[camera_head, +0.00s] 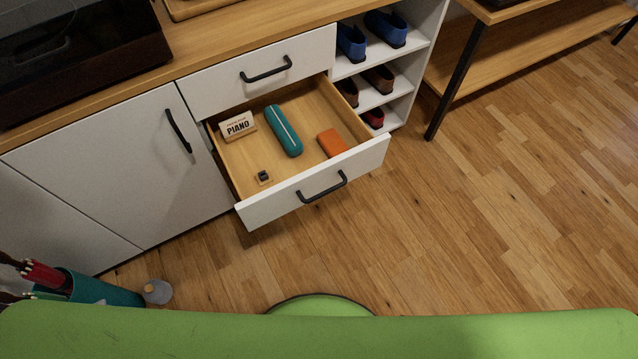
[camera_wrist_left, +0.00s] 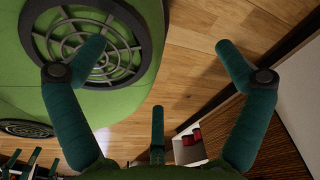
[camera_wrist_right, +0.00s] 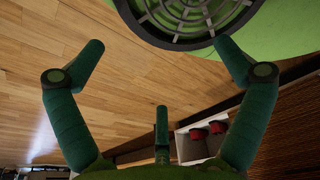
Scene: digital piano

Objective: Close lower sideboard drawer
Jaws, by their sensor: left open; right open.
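The lower sideboard drawer (camera_head: 364,163) is pulled well out, with a white front and wooden inside. Its black bar handle (camera_head: 322,188) is on the front. Inside lie a teal case (camera_head: 284,131), a box marked PIANO (camera_head: 238,126), an orange block (camera_head: 332,143) and a small dark item (camera_head: 263,177). My left gripper (camera_wrist_left: 155,70) is open and empty in the left wrist view. My right gripper (camera_wrist_right: 160,70) is open and empty in the right wrist view. Neither gripper shows in the head view, and no contact with the drawer is visible.
The upper drawer (camera_head: 250,82) above is shut, and a cabinet door (camera_head: 130,160) is at its left. A shelf with shoes (camera_head: 385,75) stands at the right. A teal container (camera_head: 100,291) is at lower left. The wood floor (camera_head: 480,220) before the drawer is clear.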

